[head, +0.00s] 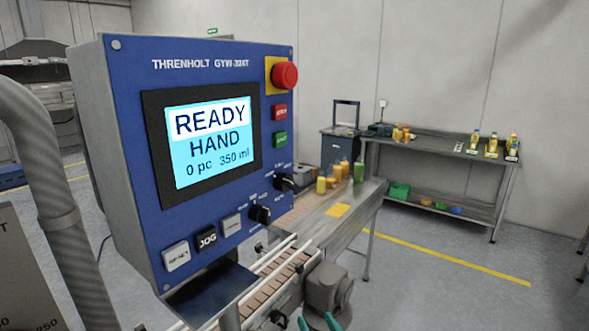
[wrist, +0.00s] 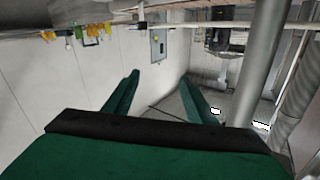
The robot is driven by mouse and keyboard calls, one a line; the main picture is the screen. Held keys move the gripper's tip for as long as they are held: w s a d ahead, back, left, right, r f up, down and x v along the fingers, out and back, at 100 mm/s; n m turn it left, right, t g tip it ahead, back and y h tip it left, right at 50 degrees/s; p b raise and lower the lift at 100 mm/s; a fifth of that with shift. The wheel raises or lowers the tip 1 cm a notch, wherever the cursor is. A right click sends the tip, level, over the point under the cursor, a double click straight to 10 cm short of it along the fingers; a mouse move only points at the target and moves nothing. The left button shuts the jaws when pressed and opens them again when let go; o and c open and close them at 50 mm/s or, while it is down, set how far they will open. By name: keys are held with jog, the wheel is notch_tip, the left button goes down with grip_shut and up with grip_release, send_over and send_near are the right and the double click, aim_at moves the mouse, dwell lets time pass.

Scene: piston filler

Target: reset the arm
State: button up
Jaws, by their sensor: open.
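My gripper (head: 318,323) shows at the bottom edge of the head view, with only the green fingertips and the grey wrist above them in sight. It is low, just right of the conveyor and below the control panel (head: 205,150). In the wrist view my gripper (wrist: 158,90) has its two green fingers spread apart, with nothing between them. The panel is blue, and its screen (head: 210,143) reads READY, HAND, 0 pc 350 ml.
The conveyor (head: 275,270) runs beside my gripper towards a table with bottles (head: 338,172). A metal shelf table (head: 440,147) stands at the back right. A thick grey pipe (head: 55,190) rises at the left. The floor (head: 440,290) on the right is clear.

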jog(key=s+a+f+m+g+h, duration=0.1)
jog(key=s+f+m+h, duration=0.15)
jog(key=s+f, duration=0.7)
jog(key=s+a+f+m+h, duration=0.2)
jog(key=s+f+h, duration=0.1)
jog(key=s+f, duration=0.6)
jog(key=s+a+r+n, duration=0.1)
jog(key=s+r, duration=0.1)
jog(key=s, duration=1)
jog(key=s+a+r+n, duration=0.1)
jog(key=s+a+r, duration=0.1)
jog(key=s, duration=1.1)
jog(key=shift+r+n+g, duration=0.3)
jog(key=shift+r+n, duration=0.05)
jog(key=shift+r, duration=0.45)
